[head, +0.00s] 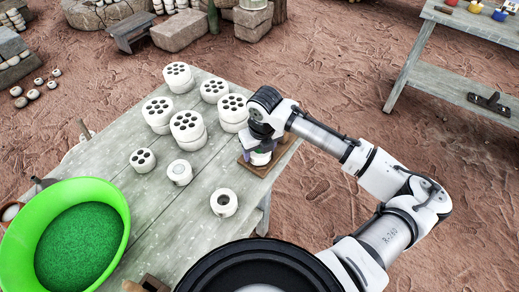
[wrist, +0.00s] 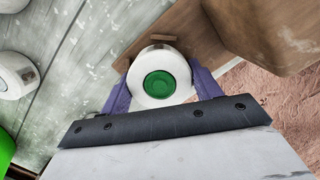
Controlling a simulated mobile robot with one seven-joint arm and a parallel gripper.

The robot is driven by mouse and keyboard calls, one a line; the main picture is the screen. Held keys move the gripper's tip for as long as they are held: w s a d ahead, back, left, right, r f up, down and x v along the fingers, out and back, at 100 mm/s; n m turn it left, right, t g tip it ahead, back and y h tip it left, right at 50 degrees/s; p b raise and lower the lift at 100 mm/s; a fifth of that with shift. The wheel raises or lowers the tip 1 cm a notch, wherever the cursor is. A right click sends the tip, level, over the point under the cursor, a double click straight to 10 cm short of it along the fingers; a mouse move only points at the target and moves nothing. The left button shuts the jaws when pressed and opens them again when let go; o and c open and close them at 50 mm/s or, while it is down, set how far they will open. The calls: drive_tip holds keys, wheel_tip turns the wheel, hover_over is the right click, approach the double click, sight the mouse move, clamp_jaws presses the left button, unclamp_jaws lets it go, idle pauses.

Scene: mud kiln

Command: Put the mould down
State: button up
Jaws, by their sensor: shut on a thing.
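A round white mould (wrist: 142,91) with green fill in its middle is between the two purple fingers of my gripper (wrist: 163,78) in the wrist view. The fingers are shut on its sides. In the head view my gripper (head: 261,150) is at the right edge of the grey table, with the white mould (head: 260,159) low under it. A brown wooden board (head: 258,171) lies below and around the mould; it also shows in the wrist view (wrist: 187,27). I cannot tell whether the mould touches the board.
Several white moulds with many holes (head: 187,139) stand left of my gripper. Two single-hole moulds (head: 179,179) (head: 223,212) stand nearer the front. A green basin (head: 118,200) of green grains is at the left. A brown block (wrist: 270,30) rises beside the board.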

drive_tip(key=o, duration=1.1)
drive_tip(key=shift+s+f, duration=0.15)
drive_tip(key=shift+f, duration=0.45)
drive_tip(key=shift+c, duration=0.2)
drive_tip(key=shift+r+p, duration=0.55)
drive_tip(key=shift+o, duration=0.4)
wheel_tip(320, 180, up, 12)
drive_tip(key=b, duration=0.1)
drive_tip(key=shift+s+d, duration=0.3)
drive_tip(key=shift+s, duration=0.15)
